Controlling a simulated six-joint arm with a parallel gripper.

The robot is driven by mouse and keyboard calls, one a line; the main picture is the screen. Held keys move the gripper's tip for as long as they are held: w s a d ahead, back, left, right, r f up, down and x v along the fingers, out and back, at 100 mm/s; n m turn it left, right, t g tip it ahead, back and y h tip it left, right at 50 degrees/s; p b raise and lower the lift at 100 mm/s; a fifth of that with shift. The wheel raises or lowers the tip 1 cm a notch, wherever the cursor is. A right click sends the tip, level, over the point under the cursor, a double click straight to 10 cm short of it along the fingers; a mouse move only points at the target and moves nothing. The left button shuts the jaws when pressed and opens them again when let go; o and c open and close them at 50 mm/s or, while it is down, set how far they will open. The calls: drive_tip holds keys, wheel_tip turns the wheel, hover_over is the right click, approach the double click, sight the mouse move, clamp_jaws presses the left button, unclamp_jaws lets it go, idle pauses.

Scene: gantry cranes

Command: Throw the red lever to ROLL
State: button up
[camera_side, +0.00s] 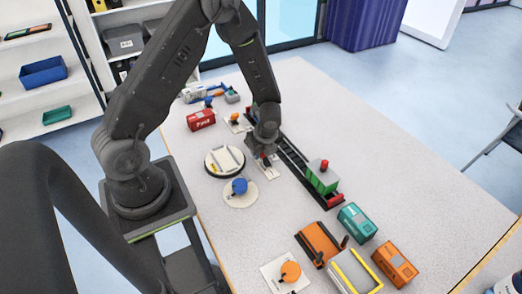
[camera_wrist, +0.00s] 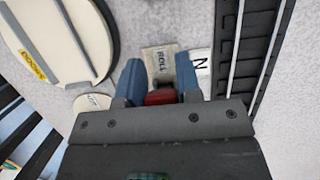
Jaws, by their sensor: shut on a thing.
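My gripper (camera_side: 262,150) is low over the lever plate (camera_side: 270,170) in the middle of the table. In the wrist view its two blue fingers (camera_wrist: 160,88) are on either side of the red lever (camera_wrist: 161,97) and shut on it. The lever's lower part is hidden by the gripper body. Which label the lever leans to I cannot tell.
A dark rail track (camera_side: 292,158) runs close to the right of the lever, with a green wagon (camera_side: 322,177) on it. A round turntable (camera_side: 225,161) and a blue knob (camera_side: 239,186) stand to the left. Teal (camera_side: 356,222) and orange (camera_side: 395,264) containers stand at the front right.

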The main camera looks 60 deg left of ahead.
drive_tip(key=o, duration=0.9)
drive_tip(key=v, duration=1.3)
drive_tip(key=shift+r, duration=0.4)
wheel_tip(320, 180, up, 12)
drive_tip(key=n+t+h, duration=0.1)
drive_tip(key=n+t, duration=0.2)
drive_tip(key=n, duration=0.6)
hover_over(267, 166)
drive_tip(key=s+d, duration=0.4)
drive_tip(key=s, duration=0.1)
drive_tip(key=s+d+r+n+t, duration=0.1)
drive_tip(key=s+r+n, duration=0.1)
drive_tip(key=s+n, duration=0.1)
drive_tip(key=s+d+r+n+h, duration=0.1)
drive_tip(key=s+d+r+n, duration=0.1)
drive_tip(key=s+n, duration=0.1)
drive_tip(key=s+d+r+n+t+h, duration=0.1)
drive_tip(key=s+d+r+n, duration=0.1)
drive_tip(key=s+n, duration=0.1)
drive_tip(key=shift+s+d+r+t, duration=0.15)
drive_tip(key=shift+s+r+t, duration=0.15)
